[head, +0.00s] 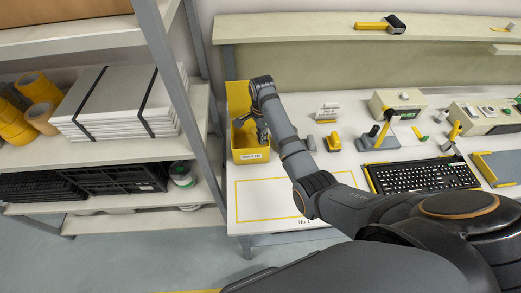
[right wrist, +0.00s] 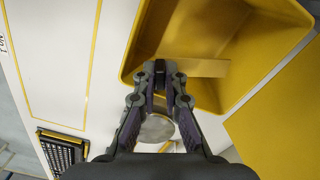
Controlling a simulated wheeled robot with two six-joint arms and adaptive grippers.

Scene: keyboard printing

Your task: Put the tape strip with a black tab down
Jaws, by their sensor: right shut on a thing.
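My right gripper (right wrist: 161,75) is shut on the tape strip (right wrist: 205,68) at its dark tab (right wrist: 161,46). The strip is a tan band reaching to the right of the fingertips. In the right wrist view, the gripper and strip lie over the opening of a yellow bin (right wrist: 265,22); I cannot tell how deep they are or whether the strip touches the bin. In the head view, my right gripper (head: 262,134) is at the yellow waste bin (head: 251,156), and the strip cannot be made out. My left gripper is not in view.
A yellow-outlined area (head: 275,203) on the white table is empty. The black keyboard (head: 425,177) lies to the right, with small stations (head: 400,103) behind it. A shelf rack (head: 170,75) stands at left, and a raised ledge (head: 300,27) runs along the back.

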